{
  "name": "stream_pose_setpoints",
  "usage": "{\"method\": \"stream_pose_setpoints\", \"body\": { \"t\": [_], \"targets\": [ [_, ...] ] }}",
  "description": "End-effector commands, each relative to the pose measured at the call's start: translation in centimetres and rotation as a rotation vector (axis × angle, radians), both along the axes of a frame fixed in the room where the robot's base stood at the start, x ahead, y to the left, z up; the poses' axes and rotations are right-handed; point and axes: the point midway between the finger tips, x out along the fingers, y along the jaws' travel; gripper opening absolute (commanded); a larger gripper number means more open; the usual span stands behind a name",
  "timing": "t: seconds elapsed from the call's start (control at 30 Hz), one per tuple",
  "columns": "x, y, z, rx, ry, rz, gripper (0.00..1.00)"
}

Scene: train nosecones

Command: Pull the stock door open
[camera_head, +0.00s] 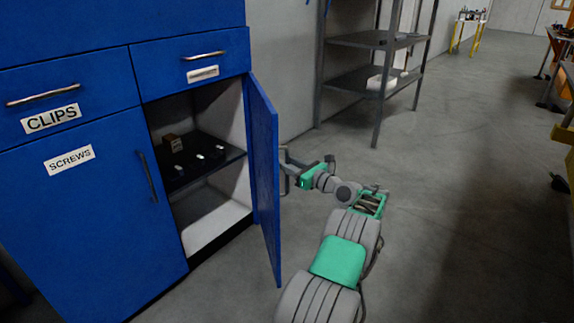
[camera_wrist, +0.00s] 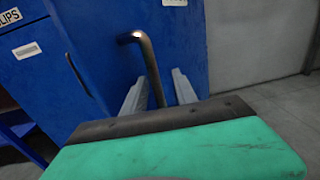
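The stock door (camera_head: 264,175) is a blue cabinet door on the right, swung wide open in the head view. Its outer face faces right, away from that camera. In the wrist view the door (camera_wrist: 195,45) shows its outer face with a dark bent metal handle (camera_wrist: 151,68). My gripper (camera_head: 290,172) is at the handle on the outer side of the door. In the wrist view the two grey fingers of my gripper (camera_wrist: 159,76) stand apart with the handle bar between them. The bar is nearer the left finger; I cannot tell whether they touch.
The open compartment holds a dark shelf (camera_head: 205,165) with several small items. Left is the closed SCREWS door (camera_head: 85,220), with the CLIPS drawer (camera_head: 50,95) above. A grey metal rack (camera_head: 370,80) stands behind my arm. The floor (camera_head: 470,200) to the right is clear.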

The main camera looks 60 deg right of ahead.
Motion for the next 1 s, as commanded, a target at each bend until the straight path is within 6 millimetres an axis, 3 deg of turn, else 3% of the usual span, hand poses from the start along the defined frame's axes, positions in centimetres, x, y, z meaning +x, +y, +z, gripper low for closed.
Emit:
{"method": "stream_pose_setpoints", "body": {
  "t": [0.47, 0.73, 0.83, 0.93, 1.0],
  "targets": [
    [-7.2, 1.2, -0.1, 0.0, 0.001, 0.001, 0.34],
    [-7.5, 1.3, 0.0, 0.0, 0.0, 0.003, 0.34],
    [-7.5, 1.3, -0.3, -0.013, 0.011, 0.001, 0.27],
    [-7.2, 1.4, -2.1, -0.114, 0.088, 0.001, 0.19],
    [-7.1, 1.7, -4.6, -0.253, 0.197, 0.015, 0.13]
  ]
}}
